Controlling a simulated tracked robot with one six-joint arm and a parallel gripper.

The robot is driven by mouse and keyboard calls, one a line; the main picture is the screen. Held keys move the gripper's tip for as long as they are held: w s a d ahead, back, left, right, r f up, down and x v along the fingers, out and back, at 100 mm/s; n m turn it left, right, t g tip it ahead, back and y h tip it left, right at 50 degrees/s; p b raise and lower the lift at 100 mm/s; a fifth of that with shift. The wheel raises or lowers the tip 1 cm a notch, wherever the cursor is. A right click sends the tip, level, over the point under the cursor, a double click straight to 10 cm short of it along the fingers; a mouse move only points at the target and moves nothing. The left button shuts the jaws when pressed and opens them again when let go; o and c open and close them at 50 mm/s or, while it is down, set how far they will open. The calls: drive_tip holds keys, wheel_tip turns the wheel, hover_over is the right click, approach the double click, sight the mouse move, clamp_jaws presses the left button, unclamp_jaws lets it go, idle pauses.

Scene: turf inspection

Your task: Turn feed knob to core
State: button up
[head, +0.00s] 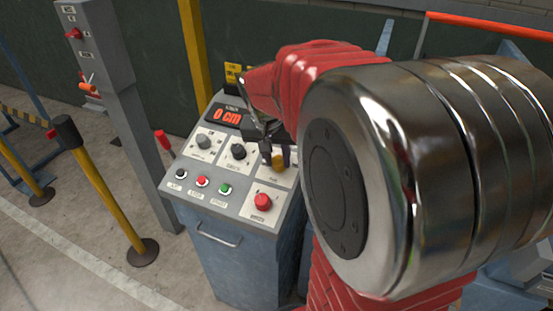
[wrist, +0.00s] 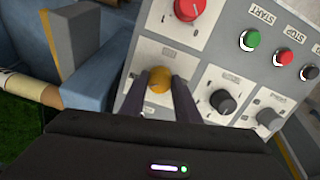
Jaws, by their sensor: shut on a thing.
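The control console's sloped panel (head: 226,179) carries a yellow knob (head: 279,164) at its right side. It also shows in the wrist view (wrist: 158,77), on its own light plate. The label near it is too small to read, so I cannot confirm it is the feed knob. My gripper (head: 272,152) reaches down onto it from above. In the wrist view the dark fingers stand on both sides of the yellow knob, shut on it. The pointer mark and the core setting cannot be made out.
Small black, red and green buttons (head: 224,189) line the front. A red display (head: 227,117) reads 0 CM. A grey post (head: 128,110) stands left of the console.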

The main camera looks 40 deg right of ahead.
drive_tip(key=shift+s+f+m, duration=0.15)
drive_tip(key=shift+s+m, duration=0.05)
drive_tip(key=shift+m, duration=1.2)
drive_tip(key=o, duration=1)
drive_tip(key=shift+o, duration=0.2)
drive_tip(key=shift+w, duration=0.1)
drive_tip(key=shift+r, duration=0.2)
drive_tip(key=shift+a+r, duration=0.15)
drive_tip(key=shift+r, duration=0.4)
drive_tip(key=v, duration=1.2)
drive_tip(key=shift+s+r, duration=0.2)
